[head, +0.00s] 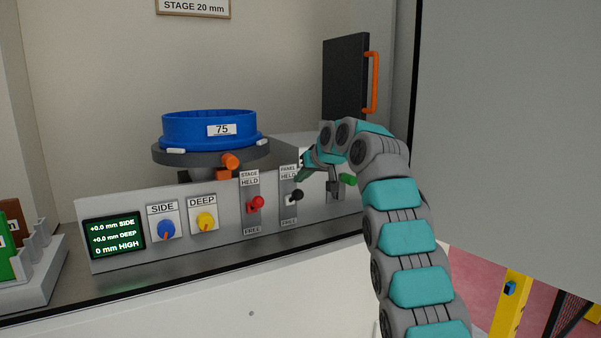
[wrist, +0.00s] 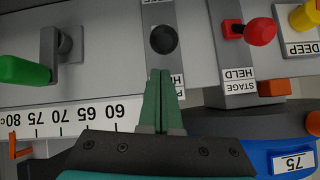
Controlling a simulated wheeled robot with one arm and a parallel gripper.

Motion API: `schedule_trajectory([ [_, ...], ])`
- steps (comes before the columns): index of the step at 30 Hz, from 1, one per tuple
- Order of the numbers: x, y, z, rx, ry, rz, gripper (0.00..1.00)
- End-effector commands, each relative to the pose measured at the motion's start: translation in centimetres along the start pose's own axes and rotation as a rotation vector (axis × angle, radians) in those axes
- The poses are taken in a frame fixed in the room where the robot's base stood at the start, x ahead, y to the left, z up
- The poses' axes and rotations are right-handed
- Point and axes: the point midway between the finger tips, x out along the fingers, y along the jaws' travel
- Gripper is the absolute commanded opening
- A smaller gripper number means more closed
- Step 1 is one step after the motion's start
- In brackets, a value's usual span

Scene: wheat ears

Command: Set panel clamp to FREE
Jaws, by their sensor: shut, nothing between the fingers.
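The panel clamp is a black knob (head: 296,194) on a grey vertical strip, with a PANEL HELD label above it and a FREE label (head: 289,223) below. The knob shows roughly between the two labels; its exact setting is hard to tell. The wrist view is upside down and shows the knob (wrist: 164,40) just beyond my fingertips. My gripper (head: 301,177) is near the PANEL HELD label, above the knob. Its green fingers (wrist: 164,74) are shut together and empty, lined up with the knob, with a small gap showing. They partly cover the label in the wrist view.
A red stage clamp knob (head: 257,202) stands left of the panel clamp. A green-handled crank (head: 348,179) is to its right. Blue SIDE (head: 166,229) and yellow DEEP (head: 205,221) knobs are further left. A blue dish (head: 190,129) marked 75 sits on the stage behind.

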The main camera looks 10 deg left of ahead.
Motion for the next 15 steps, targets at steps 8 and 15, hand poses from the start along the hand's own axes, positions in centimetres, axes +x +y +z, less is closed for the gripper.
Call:
schedule_trajectory([
  [8, 0.88, 0.57, 0.59, -0.001, 0.001, 0.000, 0.00],
  [15, 0.88, 0.55, 0.61, 0.000, 0.001, -0.001, 0.00],
])
